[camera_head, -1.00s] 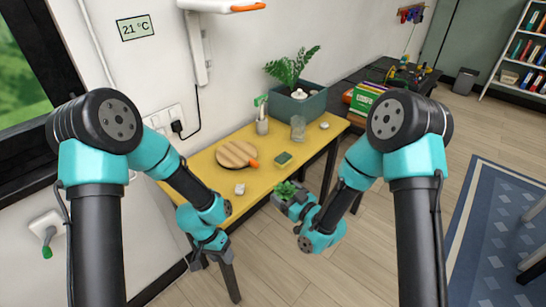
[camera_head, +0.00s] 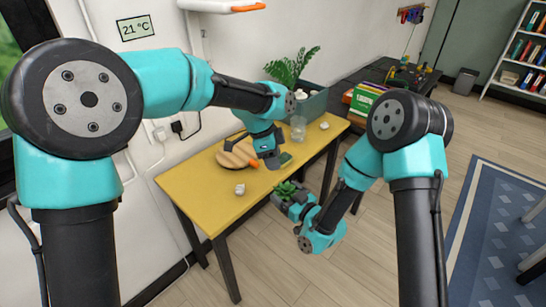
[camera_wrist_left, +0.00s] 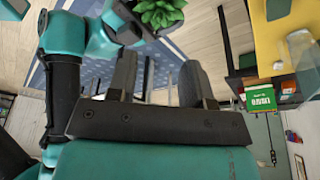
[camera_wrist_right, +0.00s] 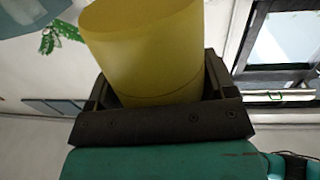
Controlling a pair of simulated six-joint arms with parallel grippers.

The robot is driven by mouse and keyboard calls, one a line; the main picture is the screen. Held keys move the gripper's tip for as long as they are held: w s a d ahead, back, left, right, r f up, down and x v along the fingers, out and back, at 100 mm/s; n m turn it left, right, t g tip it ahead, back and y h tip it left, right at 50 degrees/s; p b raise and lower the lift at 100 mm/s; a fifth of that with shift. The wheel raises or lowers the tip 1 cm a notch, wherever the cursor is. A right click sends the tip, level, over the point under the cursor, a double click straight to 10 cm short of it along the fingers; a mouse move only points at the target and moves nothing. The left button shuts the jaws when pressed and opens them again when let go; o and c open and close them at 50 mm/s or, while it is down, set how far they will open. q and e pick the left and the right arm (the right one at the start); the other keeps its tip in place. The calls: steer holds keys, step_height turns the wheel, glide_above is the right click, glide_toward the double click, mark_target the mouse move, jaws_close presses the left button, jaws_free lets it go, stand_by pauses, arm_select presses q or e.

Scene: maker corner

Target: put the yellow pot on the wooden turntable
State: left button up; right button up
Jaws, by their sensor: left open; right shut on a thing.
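The yellow pot (camera_wrist_right: 145,50) fills the top of the right wrist view, between the jaws of my right gripper. In the head view its green succulent (camera_head: 287,190) shows above my right gripper (camera_head: 292,205), off the table's front edge; the pot's wall is mostly hidden there. The succulent also shows at the top of the left wrist view (camera_wrist_left: 160,12). The round wooden turntable (camera_head: 230,158) lies on the yellow table, partly covered by my left arm. My left gripper (camera_head: 272,160) is over the table right of the turntable, open and empty, its fingers apart in the left wrist view (camera_wrist_left: 157,75).
An orange piece (camera_head: 252,163) is at the turntable's right edge. A crumpled white item (camera_head: 240,189) lies near the yellow table's (camera_head: 205,200) front. A clear glass (camera_head: 298,130), a teal planter (camera_head: 315,103) and a small green item (camera_head: 286,157) are to the right.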

mark_target(286, 188)
stand_by(0.3)
arm_select(q)
steer(key=x, duration=1.2)
jaws_close()
arm_select(e)
steer(key=o, duration=1.3)
steer(key=shift+c, duration=0.2)
